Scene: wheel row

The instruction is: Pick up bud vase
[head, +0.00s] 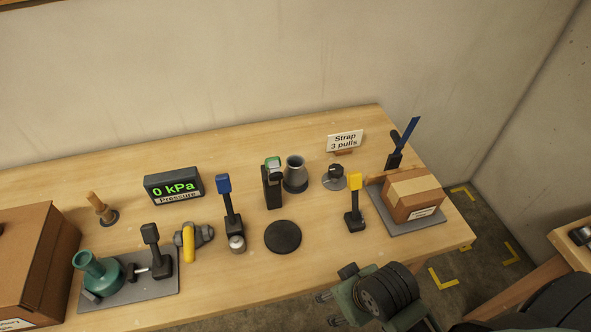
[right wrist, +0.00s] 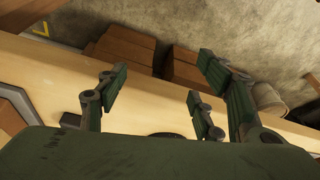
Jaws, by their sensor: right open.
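A teal vase with a narrow neck and round body (head: 106,276), which looks like the bud vase, is at the left of the workbench in the head view. It is on a grey plate (head: 140,292), beside a small black clamp-like fixture (head: 160,262); I cannot tell whether they touch. My right gripper (head: 331,296) is at the bench's front edge, well right of the vase, open and empty. Its spread fingers also show in the right wrist view (right wrist: 160,97), where I cannot make out the vase. My left gripper is not in view.
A large cardboard box (head: 38,255) stands left of the vase. A strapped box (head: 410,196) is at the right end.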

